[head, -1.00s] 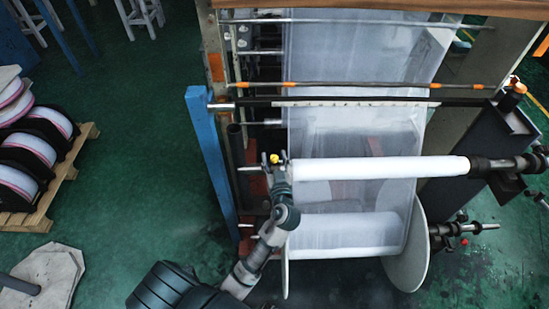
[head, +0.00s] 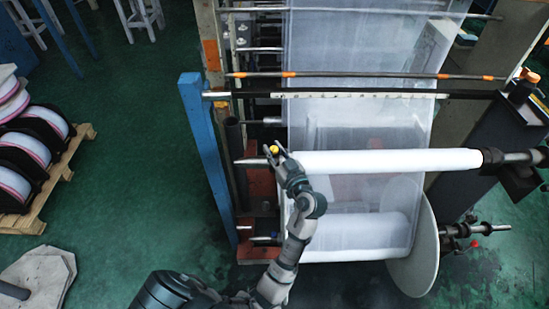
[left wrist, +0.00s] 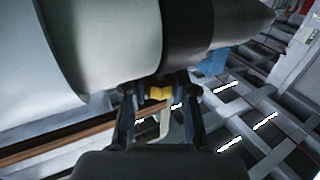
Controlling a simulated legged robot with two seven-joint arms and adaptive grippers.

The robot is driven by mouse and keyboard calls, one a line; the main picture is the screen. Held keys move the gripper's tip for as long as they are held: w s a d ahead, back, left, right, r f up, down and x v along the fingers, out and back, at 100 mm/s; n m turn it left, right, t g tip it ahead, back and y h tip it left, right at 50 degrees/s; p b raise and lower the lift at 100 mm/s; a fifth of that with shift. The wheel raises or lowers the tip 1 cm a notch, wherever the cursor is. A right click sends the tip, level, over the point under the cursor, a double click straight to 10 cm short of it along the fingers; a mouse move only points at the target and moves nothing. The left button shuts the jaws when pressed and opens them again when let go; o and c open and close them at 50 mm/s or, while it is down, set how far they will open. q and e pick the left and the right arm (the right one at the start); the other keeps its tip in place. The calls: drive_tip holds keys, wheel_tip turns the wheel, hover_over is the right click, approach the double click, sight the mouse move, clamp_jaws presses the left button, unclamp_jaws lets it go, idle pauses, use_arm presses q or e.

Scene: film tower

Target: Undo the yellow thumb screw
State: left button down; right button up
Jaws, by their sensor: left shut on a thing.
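The yellow thumb screw (head: 274,149) shows as a small yellow knob near the left end of the upper white film roll (head: 390,162). My left gripper (head: 275,154) reaches up to it from below, with its fingers tilted up and left. In the left wrist view, the yellow thumb screw (left wrist: 160,92) sits between the two fingertips of my left gripper (left wrist: 159,95), just below a dark collar (left wrist: 200,28) on the roll. The fingers are closed on the screw and hide its sides. My right gripper is in neither view.
A lower film roll (head: 350,238) with a large pale disc (head: 415,250) is under the upper roll. A blue post (head: 205,145) stands left of the gripper. Black-rimmed reels on a wooden pallet (head: 60,180) are farther left. Green floor between them is clear.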

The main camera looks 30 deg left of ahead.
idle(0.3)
use_arm(q)
drive_tip(key=c, duration=0.9)
unclamp_jaws()
drive_tip(key=shift+a, duration=0.1)
